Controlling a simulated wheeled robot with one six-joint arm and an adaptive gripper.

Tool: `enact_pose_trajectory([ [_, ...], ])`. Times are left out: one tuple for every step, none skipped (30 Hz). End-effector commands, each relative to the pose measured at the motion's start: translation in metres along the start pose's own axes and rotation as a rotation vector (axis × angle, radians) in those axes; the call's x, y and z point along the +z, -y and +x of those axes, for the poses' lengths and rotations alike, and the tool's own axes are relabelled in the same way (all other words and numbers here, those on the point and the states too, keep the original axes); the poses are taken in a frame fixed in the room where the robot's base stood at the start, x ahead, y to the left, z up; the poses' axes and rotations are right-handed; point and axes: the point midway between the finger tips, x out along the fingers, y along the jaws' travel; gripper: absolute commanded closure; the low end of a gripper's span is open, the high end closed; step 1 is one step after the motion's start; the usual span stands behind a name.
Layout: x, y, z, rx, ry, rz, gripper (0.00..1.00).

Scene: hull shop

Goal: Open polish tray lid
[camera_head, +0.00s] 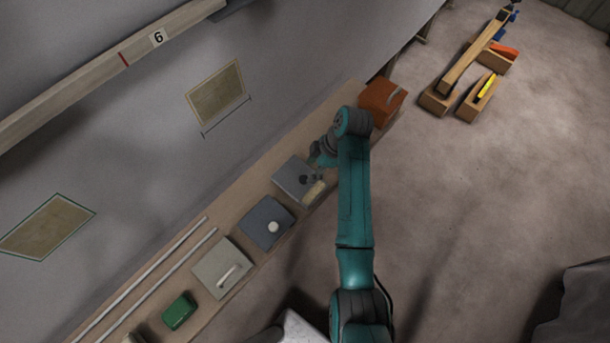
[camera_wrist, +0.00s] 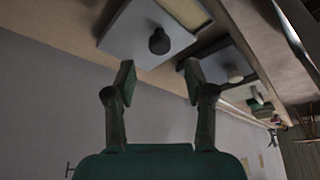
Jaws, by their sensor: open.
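A grey lidded tray (camera_head: 290,176) with a dark round knob (camera_wrist: 159,41) and a pale yellowish patch (camera_head: 314,192) on one side lies on the long shelf. Its lid looks flat and shut. My gripper (camera_head: 313,168) is over this tray and partly hides it in the head view. In the wrist view my gripper (camera_wrist: 159,78) is open and empty, with the knob ahead of the gap between its fingertips and apart from them. No label shows which tray holds polish.
Along the shelf are a blue-grey tray (camera_head: 257,231) with a white knob, a light tray (camera_head: 212,265) with a bar handle, a green box (camera_head: 179,311) and two rods (camera_head: 150,278). An orange-brown box (camera_head: 380,102) stands at the far end. Wooden blocks (camera_head: 467,70) lie on the floor.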

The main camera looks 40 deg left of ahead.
Motion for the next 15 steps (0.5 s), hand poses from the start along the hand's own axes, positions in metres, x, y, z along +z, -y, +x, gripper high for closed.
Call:
enact_pose_trajectory([
  [0.0, 0.001, 0.01, -0.003, 0.0, 0.0, 0.46],
  [-0.001, 0.001, 0.015, -0.003, 0.0, -0.001, 0.46],
  [-0.001, 0.0, 0.022, -0.003, 0.0, -0.001, 0.46],
  [-0.001, 0.0, 0.027, -0.002, 0.0, 0.0, 0.46],
  [-0.001, 0.0, 0.031, -0.002, 0.0, 0.0, 0.46],
  [0.0, 0.0, 0.036, -0.001, 0.0, 0.0, 0.46],
  [0.0, 0.0, 0.04, -0.001, 0.0, 0.0, 0.46],
  [0.0, 0.0, 0.044, -0.001, 0.0, 0.0, 0.46],
  [0.0, 0.0, 0.048, 0.0, 0.0, 0.0, 0.46],
  [0.0, 0.0, 0.05, 0.0, 0.0, 0.0, 0.46],
  [0.0, 0.0, 0.052, 0.0, 0.0, 0.0, 0.46],
  [0.0, 0.0, 0.055, 0.0, 0.0, 0.0, 0.46],
  [0.0, 0.0, 0.057, 0.0, 0.0, 0.0, 0.46],
  [0.0, 0.0, 0.058, 0.0, 0.0, 0.0, 0.46],
  [0.0, 0.0, 0.059, 0.001, 0.0, 0.0, 0.46],
])
